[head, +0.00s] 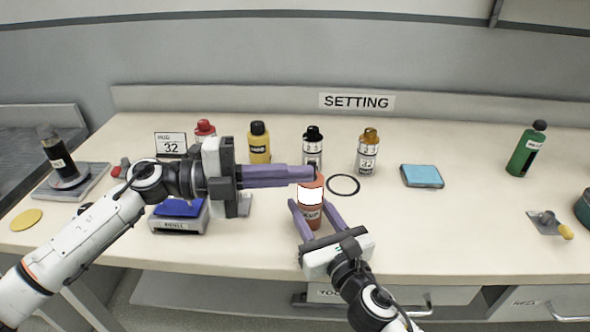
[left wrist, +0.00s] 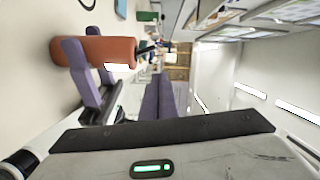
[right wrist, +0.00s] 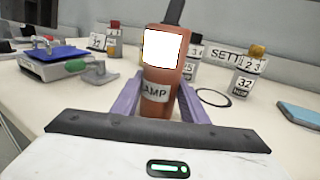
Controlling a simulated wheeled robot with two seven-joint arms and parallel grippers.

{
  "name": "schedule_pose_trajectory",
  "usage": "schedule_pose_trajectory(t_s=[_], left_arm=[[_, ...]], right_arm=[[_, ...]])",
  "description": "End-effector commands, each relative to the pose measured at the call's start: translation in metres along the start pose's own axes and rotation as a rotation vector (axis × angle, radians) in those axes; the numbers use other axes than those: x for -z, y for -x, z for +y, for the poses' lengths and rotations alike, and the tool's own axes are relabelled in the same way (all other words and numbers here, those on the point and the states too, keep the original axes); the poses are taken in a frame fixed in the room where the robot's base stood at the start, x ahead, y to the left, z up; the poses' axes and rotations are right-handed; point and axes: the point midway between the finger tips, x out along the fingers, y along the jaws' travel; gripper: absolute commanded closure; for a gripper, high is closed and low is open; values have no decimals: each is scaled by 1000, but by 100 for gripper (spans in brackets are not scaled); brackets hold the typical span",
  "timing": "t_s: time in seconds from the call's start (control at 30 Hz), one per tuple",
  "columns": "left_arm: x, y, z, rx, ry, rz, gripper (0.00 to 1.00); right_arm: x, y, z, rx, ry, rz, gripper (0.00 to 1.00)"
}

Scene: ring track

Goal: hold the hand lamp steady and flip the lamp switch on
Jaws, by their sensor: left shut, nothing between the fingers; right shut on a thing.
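The hand lamp (head: 312,215) is an orange-brown cylinder with a bright white lit panel and a label ending in "AMP". It stands upright near the table's front middle. My right gripper (head: 306,217) is shut around its lower body; the right wrist view shows the lamp (right wrist: 155,105) between the purple fingers. My left gripper (head: 313,174) is shut and empty, its fingertips at the lamp's top, next to a dark piece there. In the left wrist view, the lamp (left wrist: 105,50) lies beyond the closed left fingers (left wrist: 162,84). The switch itself is hard to make out.
Several bottles, including a yellow one (head: 260,143) and a gold-capped one (head: 368,152), stand behind. A black ring (head: 343,184) and blue pad (head: 422,176) lie to the right. A blue-topped scale (head: 179,226) sits left, below my left arm.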

Motion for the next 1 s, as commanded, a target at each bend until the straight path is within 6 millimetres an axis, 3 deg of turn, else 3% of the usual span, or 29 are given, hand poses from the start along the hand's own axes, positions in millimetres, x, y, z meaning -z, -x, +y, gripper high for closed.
schedule_pose_trajectory(t_s=[0.07, 0.3, 0.5, 1.0], left_arm=[[15, 4, -2, -3, -1, 2, 100], [11, 64, -5, -3, 4, -5, 100], [12, 93, -7, -1, 3, -2, 100], [12, 103, -8, 0, 1, 0, 100]], right_arm=[[1, 0, 0, 1, 0, 2, 88], [1, 0, 0, 1, 0, 2, 88], [1, 0, 0, 0, 0, 2, 88], [1, 0, 0, 0, 0, 1, 88]])
